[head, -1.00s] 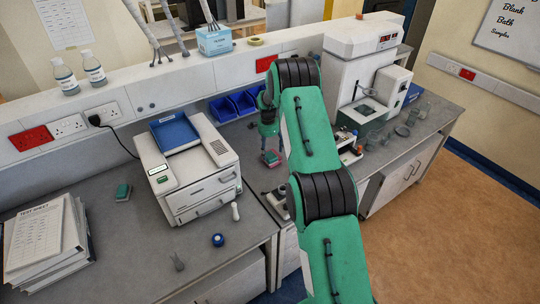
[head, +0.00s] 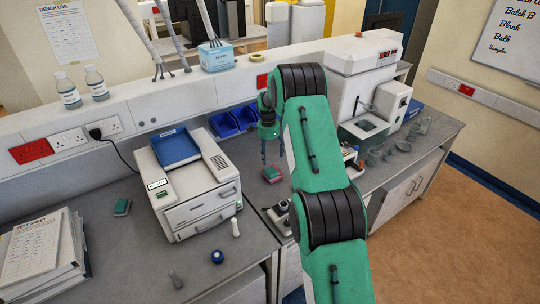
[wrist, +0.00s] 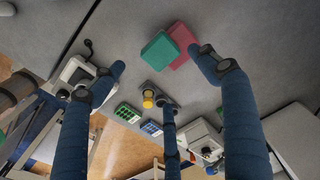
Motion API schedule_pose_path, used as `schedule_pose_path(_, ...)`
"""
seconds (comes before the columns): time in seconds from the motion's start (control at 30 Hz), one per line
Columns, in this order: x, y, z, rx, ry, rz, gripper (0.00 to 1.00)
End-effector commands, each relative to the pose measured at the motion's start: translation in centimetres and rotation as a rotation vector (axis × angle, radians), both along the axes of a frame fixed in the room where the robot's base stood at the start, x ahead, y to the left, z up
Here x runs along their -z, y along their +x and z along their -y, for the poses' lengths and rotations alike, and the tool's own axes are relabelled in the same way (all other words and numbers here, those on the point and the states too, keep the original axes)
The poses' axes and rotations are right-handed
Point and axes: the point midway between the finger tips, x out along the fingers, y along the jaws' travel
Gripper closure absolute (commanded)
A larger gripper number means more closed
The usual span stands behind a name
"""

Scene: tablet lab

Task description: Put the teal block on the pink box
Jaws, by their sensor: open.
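The teal block (wrist: 160,53) lies over part of the pink box (wrist: 182,45) in the wrist view and looks offset to one side of it. In the head view the teal block (head: 270,171) shows on top of the pink box (head: 273,179), on the bench right of the white machine. My gripper (head: 271,157) is above them, fingers pointing down. In the wrist view its blue fingers (wrist: 160,72) are spread with nothing between them, apart from the block. Whether the block sits fully flat is hard to tell.
A white machine with a blue tray (head: 175,149) stands left. White lab equipment and glassware (head: 404,146) stand right.

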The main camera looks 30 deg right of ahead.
Motion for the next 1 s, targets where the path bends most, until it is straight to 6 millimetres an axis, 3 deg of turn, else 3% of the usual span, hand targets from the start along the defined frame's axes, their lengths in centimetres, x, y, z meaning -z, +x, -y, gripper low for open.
schedule_pose_path(0.3, -0.1, 0.0, 0.0, -0.002, 0.000, 0.001, 0.25)
schedule_pose_path(0.47, -1.4, -0.1, -0.7, -0.020, -0.002, 0.007, 0.25)
schedule_pose_path(0.67, -5.6, -0.6, -2.7, -0.089, -0.010, 0.025, 0.25)
schedule_pose_path(1.0, -15.8, -3.7, -8.6, -0.281, -0.034, 0.068, 0.25)
